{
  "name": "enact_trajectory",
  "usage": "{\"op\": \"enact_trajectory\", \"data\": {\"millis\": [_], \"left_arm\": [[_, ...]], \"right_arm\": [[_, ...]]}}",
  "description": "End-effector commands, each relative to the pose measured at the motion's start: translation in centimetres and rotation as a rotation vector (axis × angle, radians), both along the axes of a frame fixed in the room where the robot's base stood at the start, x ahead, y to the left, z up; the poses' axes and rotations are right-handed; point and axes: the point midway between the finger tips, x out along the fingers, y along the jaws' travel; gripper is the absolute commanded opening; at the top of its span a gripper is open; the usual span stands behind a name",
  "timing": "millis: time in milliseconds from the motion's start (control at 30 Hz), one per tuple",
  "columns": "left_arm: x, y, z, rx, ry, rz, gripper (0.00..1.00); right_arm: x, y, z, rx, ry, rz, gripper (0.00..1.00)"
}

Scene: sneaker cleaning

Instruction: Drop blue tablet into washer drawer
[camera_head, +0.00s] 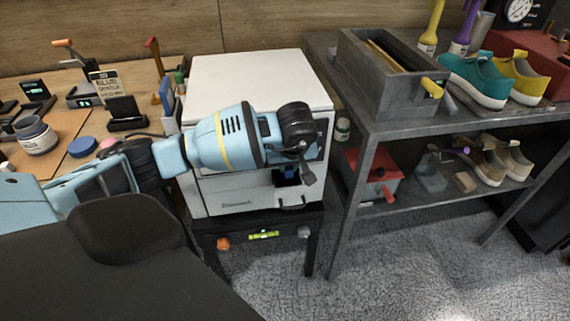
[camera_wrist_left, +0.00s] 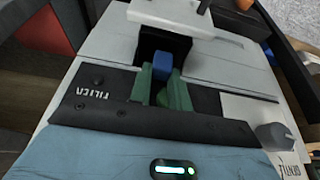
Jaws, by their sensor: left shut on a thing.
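The white washer (camera_head: 258,82) stands in the middle of the head view. Its small drawer (camera_head: 290,197) is open at the front, and its dark inside (camera_wrist_left: 165,40) shows in the left wrist view. My left gripper (camera_wrist_left: 162,84) has green fingers shut on the blue tablet (camera_wrist_left: 162,65). The tablet sticks out past the fingertips and lines up with the dark drawer opening. Whether it touches the drawer bottom I cannot tell. In the head view my left arm hides much of the washer front. My right gripper is not in view.
A wooden table (camera_head: 62,165) with jars, stands and tools is at the left. A grey metal shelf (camera_head: 408,122) with shoes, a grey bin (camera_head: 362,85) and a red box (camera_head: 365,178) stands close at the right. Grey carpet lies in front.

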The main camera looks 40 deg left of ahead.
Motion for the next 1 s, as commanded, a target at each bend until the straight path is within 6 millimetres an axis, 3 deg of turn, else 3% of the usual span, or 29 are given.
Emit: {"op": "enact_trajectory", "data": {"millis": [33,67,500,533,667,1000], "left_arm": [[-0.04,-0.47,-1.51,-0.002,0.010,-0.006,0.00],[0.02,-0.59,-1.72,-0.002,0.009,-0.008,0.00],[0.17,-0.61,-1.84,0.000,0.004,-0.007,0.00],[0.18,-0.62,-1.82,-0.001,0.004,-0.008,0.21],[0.18,-0.62,-1.76,-0.001,0.004,-0.008,0.38],[0.19,-0.62,-1.53,-0.001,0.002,-0.008,0.41]], "right_arm": [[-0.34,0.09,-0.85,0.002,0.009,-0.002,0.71],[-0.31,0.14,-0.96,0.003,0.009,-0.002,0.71],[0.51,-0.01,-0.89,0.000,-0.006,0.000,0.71],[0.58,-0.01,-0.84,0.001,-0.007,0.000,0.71],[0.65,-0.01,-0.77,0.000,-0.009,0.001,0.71],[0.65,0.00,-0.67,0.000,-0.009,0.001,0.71]]}}
